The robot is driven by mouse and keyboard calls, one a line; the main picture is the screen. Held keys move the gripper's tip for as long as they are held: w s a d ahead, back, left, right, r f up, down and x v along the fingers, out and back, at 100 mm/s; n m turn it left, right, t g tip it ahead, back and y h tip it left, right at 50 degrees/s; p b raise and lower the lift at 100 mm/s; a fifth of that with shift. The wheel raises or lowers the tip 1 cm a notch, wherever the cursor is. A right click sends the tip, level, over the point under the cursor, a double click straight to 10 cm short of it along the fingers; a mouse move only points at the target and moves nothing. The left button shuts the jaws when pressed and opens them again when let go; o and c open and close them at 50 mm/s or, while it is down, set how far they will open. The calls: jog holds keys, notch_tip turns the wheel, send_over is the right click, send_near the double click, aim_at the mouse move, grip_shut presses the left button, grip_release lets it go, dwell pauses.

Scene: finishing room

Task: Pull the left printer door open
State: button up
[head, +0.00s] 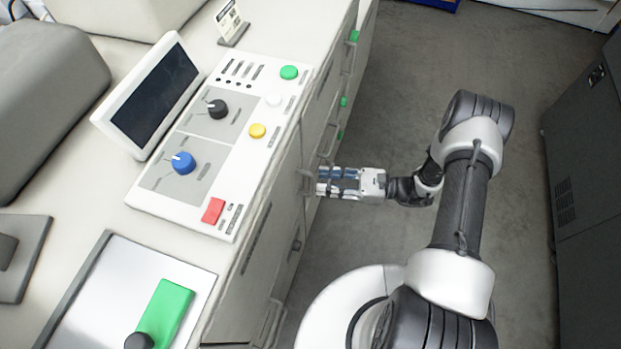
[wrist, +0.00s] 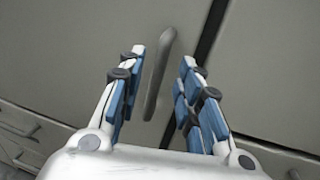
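The pale door panel (wrist: 75,50) fills much of the wrist view, with a dark vertical gap at its right edge. Its upright grey bar handle (wrist: 160,75) appears between my fingers, nearer the left one. My gripper (wrist: 163,62) is open, with blue-padded fingers on either side of the handle; I see no clear contact. In the head view my gripper (head: 320,182) is level and close against the front of the long printer cabinet (head: 265,235). The handle's grip area is mostly hidden there. The door looks flush with the front.
A control panel (head: 245,100) with knobs and buttons and a tilted screen (head: 152,95) sit on the cabinet top. Other handles line the cabinet front. A dark cabinet (head: 590,165) stands at the right.

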aim_at(310, 180)
jog(key=a, duration=0.5)
jog(key=shift+w, duration=0.4)
grip_shut()
dwell(0.4)
